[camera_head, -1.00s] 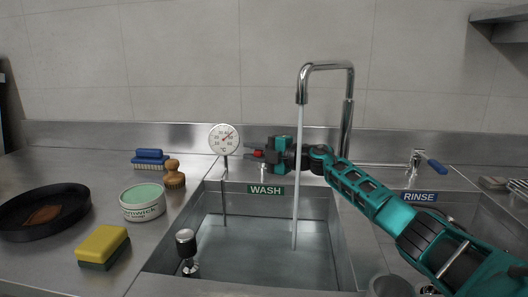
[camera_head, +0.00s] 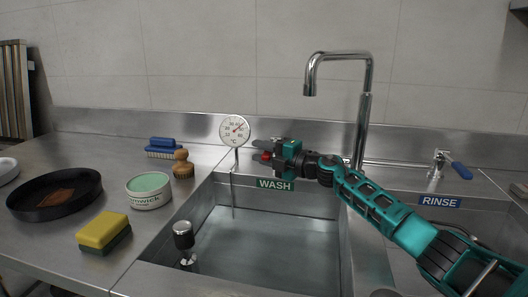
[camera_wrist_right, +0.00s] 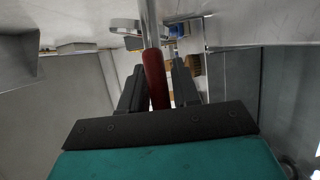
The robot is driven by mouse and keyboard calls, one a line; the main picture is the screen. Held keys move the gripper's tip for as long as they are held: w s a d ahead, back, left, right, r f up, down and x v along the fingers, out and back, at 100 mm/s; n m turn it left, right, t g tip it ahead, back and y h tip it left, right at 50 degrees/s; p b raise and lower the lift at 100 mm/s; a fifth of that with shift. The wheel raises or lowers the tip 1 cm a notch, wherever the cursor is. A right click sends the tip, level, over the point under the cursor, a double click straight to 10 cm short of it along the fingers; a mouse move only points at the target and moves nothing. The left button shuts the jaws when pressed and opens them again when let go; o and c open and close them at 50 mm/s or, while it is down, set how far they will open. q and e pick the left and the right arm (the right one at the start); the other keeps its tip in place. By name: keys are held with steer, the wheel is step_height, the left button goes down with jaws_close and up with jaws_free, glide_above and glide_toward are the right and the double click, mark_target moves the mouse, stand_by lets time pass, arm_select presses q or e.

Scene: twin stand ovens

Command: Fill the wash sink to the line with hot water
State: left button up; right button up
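The wash sink (camera_head: 330,207) sits in the counter below the green WASH label (camera_head: 275,184). Its floor looks greyish and smooth; I cannot make out the water level or a fill line. The chrome spout (camera_head: 310,72) arches above it and no stream falls from it. A dial thermometer (camera_head: 234,131) stands at the back left corner, its probe in the sink. My right gripper (camera_head: 262,152) is behind the sink's back rim, its fingers apart on either side of a red tap handle (camera_head: 267,156). The handle also shows between the fingers in the wrist view (camera_wrist_right: 155,80). My left gripper is out of view.
Left on the counter are a yellow-green sponge (camera_head: 103,230), a round tin (camera_head: 148,192), two brushes and a black pan (camera_head: 35,203). The RINSE sink (camera_head: 475,224) lies right, with a blue-handled tap (camera_head: 459,170).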

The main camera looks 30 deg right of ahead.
steer(key=shift+o, duration=0.9)
steer(key=v, duration=1.3)
steer(key=shift+a, duration=0.1)
